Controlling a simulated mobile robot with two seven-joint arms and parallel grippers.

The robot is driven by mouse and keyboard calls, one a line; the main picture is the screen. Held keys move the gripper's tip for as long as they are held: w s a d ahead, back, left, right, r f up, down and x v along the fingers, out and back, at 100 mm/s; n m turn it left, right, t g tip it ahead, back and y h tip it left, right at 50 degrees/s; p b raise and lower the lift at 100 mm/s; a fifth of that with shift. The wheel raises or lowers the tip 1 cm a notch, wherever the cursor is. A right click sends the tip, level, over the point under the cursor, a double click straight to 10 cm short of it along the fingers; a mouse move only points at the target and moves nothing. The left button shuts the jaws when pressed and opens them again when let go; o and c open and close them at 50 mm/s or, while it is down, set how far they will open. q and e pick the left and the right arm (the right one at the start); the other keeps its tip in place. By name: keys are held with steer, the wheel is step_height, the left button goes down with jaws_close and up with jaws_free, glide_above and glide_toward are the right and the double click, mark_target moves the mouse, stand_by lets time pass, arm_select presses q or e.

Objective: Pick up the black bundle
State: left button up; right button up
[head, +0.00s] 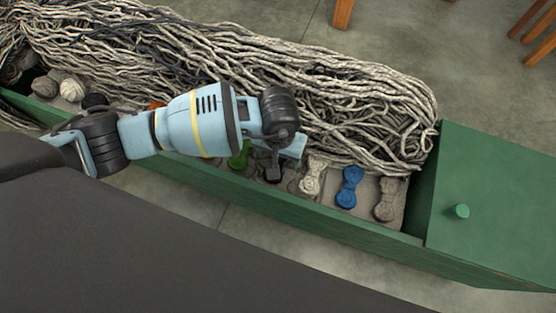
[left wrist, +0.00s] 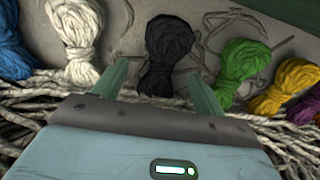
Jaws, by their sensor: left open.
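The black bundle (left wrist: 168,50) is a twisted skein lying on the grey floor of the green trough, between a cream bundle (left wrist: 77,40) and a green bundle (left wrist: 242,70). My left gripper (left wrist: 157,72) is open and empty, its two fingers spread to either side of the near end of the black bundle. I cannot tell how far the fingertips are above the floor. In the head view my left wrist and hand (head: 285,145) hang over the trough and hide much of the black bundle. My right gripper is out of view.
The green trough (head: 290,212) has a lidded end (head: 490,200) with a knob. A large heap of grey yarn strands (head: 230,50) fills its far side. A blue bundle (head: 349,187) and a grey bundle (head: 385,200) lie to the right. Yellow and purple bundles show in the wrist view.

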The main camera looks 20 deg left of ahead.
arm_select(q)
steer(key=shift+f, duration=0.45)
steer(key=shift+c, duration=0.4)
steer(key=c, duration=1)
steer(key=shift+r, duration=0.1)
step_height(320, 180, up, 10)
steer(key=p, duration=0.4)
steer(key=shift+p, duration=0.3)
